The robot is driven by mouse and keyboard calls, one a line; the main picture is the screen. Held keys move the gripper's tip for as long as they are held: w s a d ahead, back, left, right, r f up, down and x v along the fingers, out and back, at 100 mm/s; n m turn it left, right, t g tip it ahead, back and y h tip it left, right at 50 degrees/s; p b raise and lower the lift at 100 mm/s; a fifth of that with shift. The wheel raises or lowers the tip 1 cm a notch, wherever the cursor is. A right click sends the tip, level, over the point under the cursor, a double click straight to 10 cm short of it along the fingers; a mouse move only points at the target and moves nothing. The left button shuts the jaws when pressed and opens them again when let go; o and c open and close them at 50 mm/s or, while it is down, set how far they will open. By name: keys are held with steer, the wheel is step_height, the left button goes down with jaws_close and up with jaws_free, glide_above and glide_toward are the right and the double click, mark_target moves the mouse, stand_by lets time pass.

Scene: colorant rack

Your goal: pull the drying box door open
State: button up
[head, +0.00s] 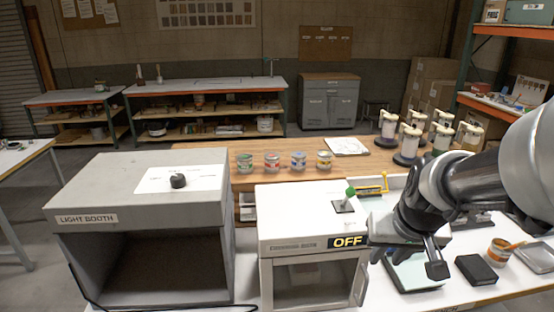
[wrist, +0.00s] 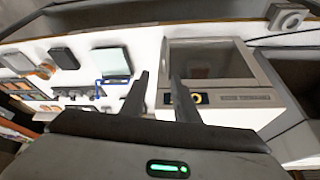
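The drying box (head: 310,215) is a white box on the white bench, with a yellow-on-black OFF sign on its front top edge and a green-tipped lever on top. Its glazed door (head: 312,283) faces front and looks closed. A dark upright handle (head: 359,282) runs along the door's right side. In the wrist view the door's window (wrist: 210,62) shows right of my fingers. My gripper (head: 408,262) is open and empty, just right of the box in the head view. The wrist view shows its two fingers (wrist: 159,80) apart. Whether a finger touches the box I cannot tell.
A grey light booth (head: 140,195) stands left of the drying box. A dark block (head: 476,270), an orange-rimmed can (head: 499,252) and a tray (head: 537,257) lie right of my gripper. Several paint cans (head: 271,161) stand on the wooden table behind.

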mark_target(367, 282)
steer(key=b+x, duration=0.3)
steer(key=x, duration=0.3)
steer(key=b+x, duration=0.4)
steer(key=x, duration=0.1)
steer(key=s+a+b+x, duration=0.1)
steer(key=b+x, duration=0.3)
steer(key=x, duration=0.2)
steer(key=shift+w+f, duration=0.15)
steer(key=shift+f, duration=0.45)
jaws_close()
